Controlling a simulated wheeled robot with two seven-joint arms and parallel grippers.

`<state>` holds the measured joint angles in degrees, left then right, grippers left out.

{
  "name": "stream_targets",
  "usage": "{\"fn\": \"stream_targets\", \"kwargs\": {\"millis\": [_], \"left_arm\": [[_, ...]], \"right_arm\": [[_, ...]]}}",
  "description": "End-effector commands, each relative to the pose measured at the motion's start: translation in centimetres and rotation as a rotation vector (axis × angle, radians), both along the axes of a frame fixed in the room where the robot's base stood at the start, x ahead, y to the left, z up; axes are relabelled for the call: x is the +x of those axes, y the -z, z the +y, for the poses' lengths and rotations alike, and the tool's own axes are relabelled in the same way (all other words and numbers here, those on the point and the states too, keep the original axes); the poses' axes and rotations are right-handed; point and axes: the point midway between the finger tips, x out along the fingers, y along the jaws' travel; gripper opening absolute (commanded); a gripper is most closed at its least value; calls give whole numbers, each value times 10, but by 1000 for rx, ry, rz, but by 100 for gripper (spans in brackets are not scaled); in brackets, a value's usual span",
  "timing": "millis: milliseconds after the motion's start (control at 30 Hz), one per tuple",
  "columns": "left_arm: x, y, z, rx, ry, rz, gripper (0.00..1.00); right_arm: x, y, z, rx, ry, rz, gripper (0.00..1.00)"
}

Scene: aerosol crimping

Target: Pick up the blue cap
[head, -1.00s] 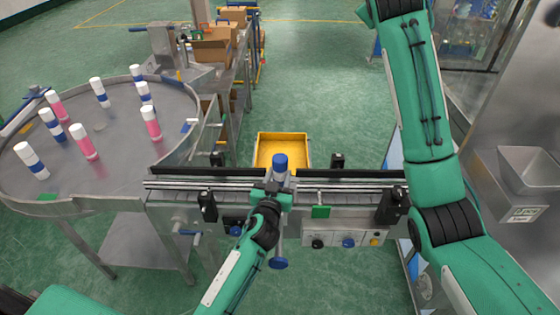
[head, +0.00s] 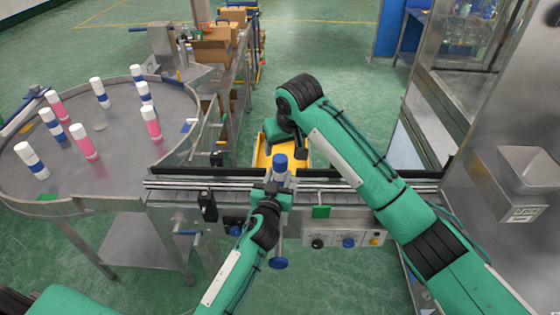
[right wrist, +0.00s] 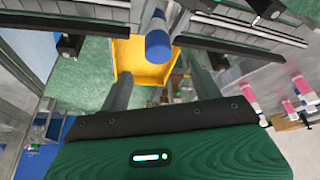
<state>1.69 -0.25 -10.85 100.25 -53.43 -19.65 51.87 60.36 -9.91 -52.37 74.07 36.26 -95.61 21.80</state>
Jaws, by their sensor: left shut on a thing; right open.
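The blue cap (head: 281,161) sits on top of an upright pale can (head: 279,176) at the conveyor in the head view. My left gripper (head: 272,190) is shut on the can, below the cap. The can's lower part is hidden by the gripper. My right gripper (head: 299,150) is just above and behind the cap in the head view. In the right wrist view the blue cap (right wrist: 158,46) shows between the spread fingers of the right gripper (right wrist: 160,62), apart from them. The right gripper is open and empty.
A yellow bin (head: 262,158) lies behind the conveyor (head: 175,184), partly covered by my right arm. A round table (head: 105,148) with several white, pink and blue cans stands at the left. A steel machine (head: 500,100) stands at the right.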

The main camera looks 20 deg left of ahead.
Motion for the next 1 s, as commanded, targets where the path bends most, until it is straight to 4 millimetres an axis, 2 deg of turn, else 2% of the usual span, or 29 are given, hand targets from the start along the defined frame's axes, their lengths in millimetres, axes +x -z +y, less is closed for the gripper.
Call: {"fn": "stream_targets", "kwargs": {"millis": [100,367,633,967,1000], "left_arm": [[0,0,0,0,0,0,14],[0,0,0,0,0,0,14],[0,0,0,0,0,0,14],[0,0,0,0,0,0,14],[0,0,0,0,0,0,14]], "right_arm": [[6,19,5,-1,-1,-1,64],[14,37,9,-1,0,-2,64],[27,73,18,-1,-1,-2,64],[29,79,19,1,-1,-3,64],[29,79,19,1,-1,-3,56]]}}
